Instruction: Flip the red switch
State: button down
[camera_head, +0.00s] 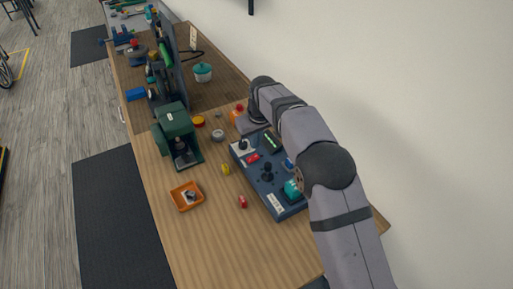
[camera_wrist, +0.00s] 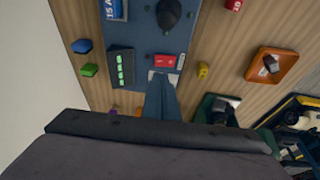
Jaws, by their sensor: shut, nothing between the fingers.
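The red switch (camera_wrist: 165,61) is a small red rocker with white marks, set in a dark blue control panel (camera_wrist: 145,45). In the head view the red switch (camera_head: 252,158) sits near the panel's far end, between a white plate and a black joystick. My gripper (camera_wrist: 160,78) is shut and empty. In the wrist view its fingertips appear just below the red switch, overlapping a white plate on the panel. I cannot tell their height above the panel or whether they touch it. In the head view the fingers are not clear behind my arm.
The panel also carries a black joystick (camera_head: 267,172), a green-lit display (camera_wrist: 121,68) and a teal knob (camera_head: 292,189). A yellow piece (camera_head: 225,169), a red piece (camera_head: 243,202) and an orange tray (camera_head: 187,196) lie beside it. A green machine (camera_head: 177,137) stands left. Bare wood lies in front.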

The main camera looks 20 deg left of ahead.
aim_at(257, 156)
jog(key=shift+s+d+p+x, duration=0.15)
jog(key=shift+p+x, duration=0.25)
jog(key=shift+x, duration=0.5)
jog(key=shift+d+p+x, duration=0.2)
jog(key=shift+p+x, duration=0.15)
jog(key=shift+x, duration=0.55)
jog(key=shift+s+d+p+x, duration=0.15)
jog(key=shift+p+x, duration=0.25)
jog(key=shift+x, duration=0.55)
jog(key=shift+w+f, duration=0.1)
jog(key=shift+f, duration=0.05)
jog(key=shift+d, duration=0.1)
jog(key=shift+w+d+f+b, duration=0.15)
jog(key=shift+f+b, duration=0.4)
jog(key=shift+b, duration=0.15)
jog(key=shift+r, duration=0.3)
